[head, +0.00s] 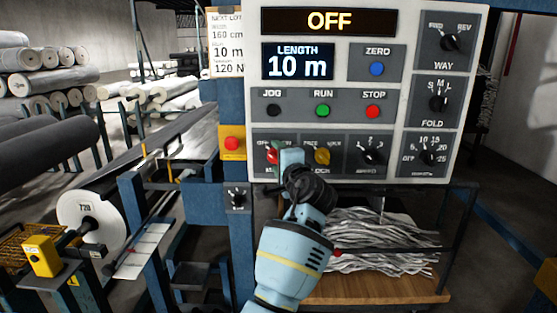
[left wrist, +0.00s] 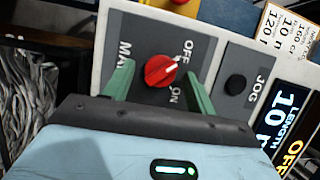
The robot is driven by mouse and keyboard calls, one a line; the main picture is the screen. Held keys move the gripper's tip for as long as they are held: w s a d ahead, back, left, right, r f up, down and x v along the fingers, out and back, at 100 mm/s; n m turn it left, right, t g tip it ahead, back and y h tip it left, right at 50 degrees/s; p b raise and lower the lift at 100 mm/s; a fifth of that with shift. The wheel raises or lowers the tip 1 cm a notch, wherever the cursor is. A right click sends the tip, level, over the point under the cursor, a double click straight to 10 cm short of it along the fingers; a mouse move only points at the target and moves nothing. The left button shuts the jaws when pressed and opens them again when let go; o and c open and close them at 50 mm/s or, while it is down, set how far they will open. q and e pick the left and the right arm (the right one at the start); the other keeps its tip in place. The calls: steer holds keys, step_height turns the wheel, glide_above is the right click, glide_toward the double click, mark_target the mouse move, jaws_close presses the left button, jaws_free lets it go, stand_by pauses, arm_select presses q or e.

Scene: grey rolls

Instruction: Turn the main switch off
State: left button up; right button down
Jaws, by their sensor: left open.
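The main switch is a red round knob (left wrist: 160,71) with a white pointer line, on a dark plate marked MAIN, OFF and ON. In the left wrist view its pointer is angled toward the OFF mark. My left gripper (head: 282,156) is at the panel's lower left, in front of this switch, and partly hides it in the head view. In the left wrist view its two green fingers are open, one on each side of the knob, with gaps visible. Contact cannot be made out. The top display (head: 329,21) reads OFF. My right gripper is not in view.
A yellow-and-black knob (head: 322,156) and a black selector (head: 371,151) are just right of my gripper. JOG (head: 274,110), RUN (head: 323,110) and STOP (head: 373,111) buttons sit above. A red button on a yellow box (head: 232,144) is at left.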

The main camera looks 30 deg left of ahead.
arm_select(q)
steer(key=v, duration=0.8)
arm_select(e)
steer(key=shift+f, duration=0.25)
arm_select(q)
steer(key=shift+a, duration=0.1)
